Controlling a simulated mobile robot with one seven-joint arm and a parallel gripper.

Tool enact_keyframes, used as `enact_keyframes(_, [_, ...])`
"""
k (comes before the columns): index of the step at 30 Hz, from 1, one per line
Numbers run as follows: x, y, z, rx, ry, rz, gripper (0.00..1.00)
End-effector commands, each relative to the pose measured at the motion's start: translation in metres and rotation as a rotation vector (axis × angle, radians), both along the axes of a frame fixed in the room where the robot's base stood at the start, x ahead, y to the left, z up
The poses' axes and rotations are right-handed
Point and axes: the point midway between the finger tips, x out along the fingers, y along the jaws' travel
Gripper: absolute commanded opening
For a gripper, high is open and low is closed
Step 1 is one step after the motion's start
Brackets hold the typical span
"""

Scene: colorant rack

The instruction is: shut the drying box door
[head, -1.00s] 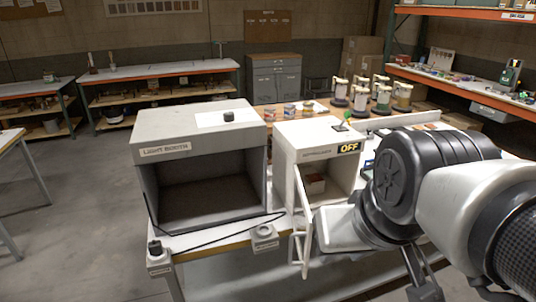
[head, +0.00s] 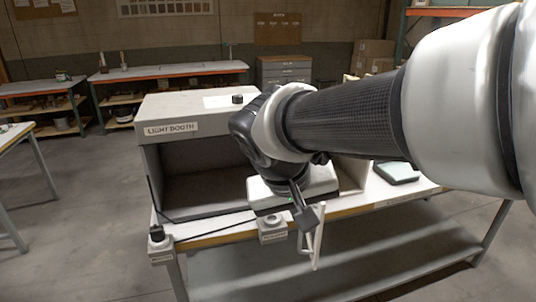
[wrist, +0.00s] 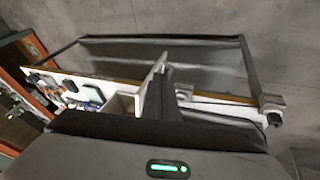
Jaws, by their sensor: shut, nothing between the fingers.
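The drying box is mostly hidden behind my arm in the head view; a pale part of its side (head: 352,172) shows below the arm. In the wrist view the dark shut fingers (wrist: 165,95) are right beside the upright white door edge (wrist: 151,76).
The light booth (head: 195,185) stands directly left of the box. A small switch box (head: 272,228) and a black-knobbed one (head: 158,245) sit at the table's front edge with a cable. Floor in front is clear.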

Motion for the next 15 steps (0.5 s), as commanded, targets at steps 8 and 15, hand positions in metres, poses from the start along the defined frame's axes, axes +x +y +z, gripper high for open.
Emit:
enact_keyframes(8, [0.055, 0.081, -0.064, -0.134, -0.086, 0.031, 0.00])
enact_keyframes(15, [0.067, 0.083, -0.077, -0.145, -0.105, 0.028, 0.00])
